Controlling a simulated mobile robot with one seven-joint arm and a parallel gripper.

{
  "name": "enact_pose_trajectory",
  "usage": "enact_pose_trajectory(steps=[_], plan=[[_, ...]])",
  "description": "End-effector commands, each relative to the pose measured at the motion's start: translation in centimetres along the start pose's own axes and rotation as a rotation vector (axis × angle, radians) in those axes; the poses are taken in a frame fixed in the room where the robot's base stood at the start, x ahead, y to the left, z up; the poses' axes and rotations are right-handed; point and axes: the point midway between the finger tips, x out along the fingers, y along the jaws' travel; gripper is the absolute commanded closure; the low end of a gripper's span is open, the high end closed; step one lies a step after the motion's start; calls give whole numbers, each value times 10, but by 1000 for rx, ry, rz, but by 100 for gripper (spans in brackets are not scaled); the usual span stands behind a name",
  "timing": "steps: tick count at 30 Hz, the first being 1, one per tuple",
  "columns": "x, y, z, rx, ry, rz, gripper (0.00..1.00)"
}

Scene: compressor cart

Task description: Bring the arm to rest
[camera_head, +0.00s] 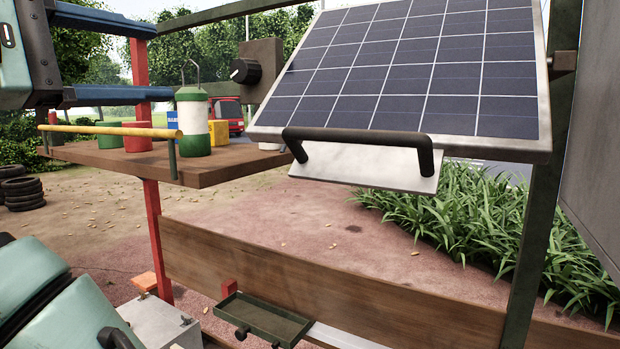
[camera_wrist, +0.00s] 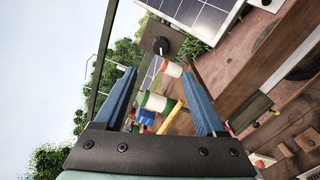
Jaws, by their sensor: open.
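My gripper (camera_head: 163,60) is at the upper left of the head view, with its two blue fingers spread apart one above the other. It also shows in the wrist view (camera_wrist: 159,70), open with nothing held between the fingers. In the head view it is above the left part of the wooden shelf (camera_head: 225,166), with the fingers pointing right. The fingertips are left of a black knob (camera_head: 246,71) on a brown box, and appear apart from it. A green and white canister (camera_head: 192,120) on the shelf is below and right of the lower fingertip.
A tilted solar panel (camera_head: 410,65) with a black handle (camera_head: 360,138) fills the upper right. The shelf carries red and green cups, a yellow container (camera_head: 218,132) and a yellow rail (camera_head: 110,130). A grey box (camera_head: 158,322) and a green tray (camera_head: 263,318) are low down.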

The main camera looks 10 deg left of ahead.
Motion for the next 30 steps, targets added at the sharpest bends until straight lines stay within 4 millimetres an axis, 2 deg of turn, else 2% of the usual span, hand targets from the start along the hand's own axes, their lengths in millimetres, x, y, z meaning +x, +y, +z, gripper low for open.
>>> enact_pose_trajectory(steps=[5, 8, 11, 14, 17, 21, 24, 27, 30], plan=[[19, -19, -18, 173, 152, 41, 27], [33, -33, -25, 395, 298, 76, 27], [44, -46, -16, 659, 429, 110, 27], [50, -60, 10, 934, 532, 150, 27], [52, -74, 50, 1208, 614, 208, 27], [42, -98, 121, 1545, 706, 326, 27], [27, -113, 167, 1715, 761, 417, 27], [11, -123, 200, 1823, 808, 494, 27], [-1, -129, 219, 1879, 840, 541, 27]])
